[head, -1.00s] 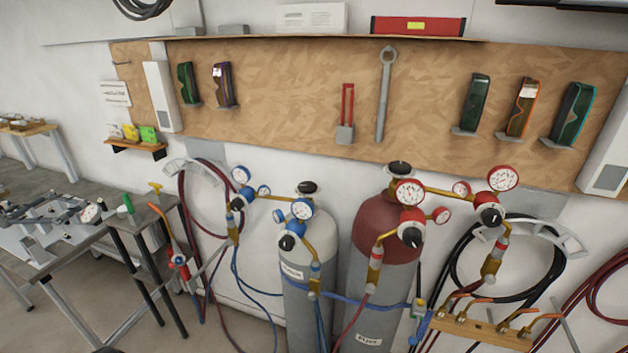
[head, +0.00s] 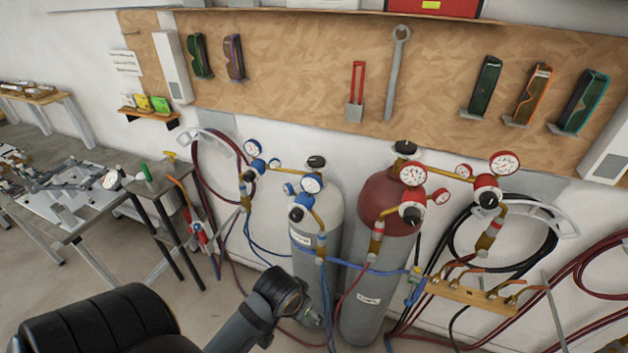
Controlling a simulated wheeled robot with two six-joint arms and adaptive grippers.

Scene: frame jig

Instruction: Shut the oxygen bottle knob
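The oxygen bottle (head: 325,222) is the pale grey cylinder with blue gauges, standing upright left of a red-topped bottle. A black knob (head: 317,162) sits on its top, and another black knob (head: 296,214) is on its blue regulator (head: 300,202). Whether the bottle knob is open or shut cannot be told. My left arm rises from the bottom edge, its dark joint in front of the lower part of the bottle. Its gripper end is small and unclear beside that joint, well below the top knob. My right gripper is out of view.
The red-topped bottle (head: 380,225) with red gauges stands close on the right. Blue and red hoses hang around both bottles. A wooden torch rack (head: 470,294) is at the right. A metal workbench (head: 75,225) is at the left.

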